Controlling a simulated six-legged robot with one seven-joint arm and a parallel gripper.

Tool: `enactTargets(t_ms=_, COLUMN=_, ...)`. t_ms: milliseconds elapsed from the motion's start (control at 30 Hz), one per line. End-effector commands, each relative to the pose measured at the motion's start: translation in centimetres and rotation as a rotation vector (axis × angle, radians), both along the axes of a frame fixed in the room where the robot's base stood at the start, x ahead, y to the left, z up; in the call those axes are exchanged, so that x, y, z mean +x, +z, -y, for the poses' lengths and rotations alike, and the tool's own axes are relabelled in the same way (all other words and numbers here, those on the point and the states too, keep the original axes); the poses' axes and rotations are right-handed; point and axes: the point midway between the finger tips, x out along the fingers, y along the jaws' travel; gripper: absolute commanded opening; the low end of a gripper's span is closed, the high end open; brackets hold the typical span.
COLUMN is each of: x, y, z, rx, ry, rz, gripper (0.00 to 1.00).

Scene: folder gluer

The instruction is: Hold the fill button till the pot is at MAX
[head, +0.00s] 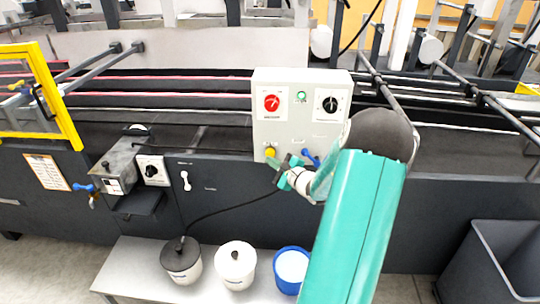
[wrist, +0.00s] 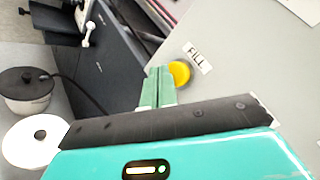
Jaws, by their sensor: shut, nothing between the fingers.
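The yellow fill button (head: 270,152) is low on the front of a light grey control box. In the wrist view the button (wrist: 180,72) has a "FILL" label beside it. My gripper (head: 283,167) is shut and empty, just below and right of the button in the head view. In the wrist view its fingertips (wrist: 159,72) are at the button's left edge; I cannot tell whether they touch it. A white pot with a dark lid (head: 181,264) stands on the low bench with a black hose running to it. Its level and any MAX mark cannot be seen.
A white-lidded pot (head: 235,270) and a blue pot (head: 292,250) share the bench. A grey bin (head: 478,262) stands at right.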

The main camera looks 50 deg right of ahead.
Motion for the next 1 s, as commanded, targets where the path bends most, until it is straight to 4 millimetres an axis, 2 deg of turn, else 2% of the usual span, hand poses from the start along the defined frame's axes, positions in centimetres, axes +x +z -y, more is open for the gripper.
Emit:
enactTargets(t_ms=367, x=-0.2, y=0.0, z=-0.3, rx=0.000, ry=0.000, rz=0.000, gripper=0.00)
enactTargets(t_ms=1000, x=-3.2, y=0.0, z=-4.1, rx=0.001, ry=0.001, rz=-0.001, gripper=0.00)
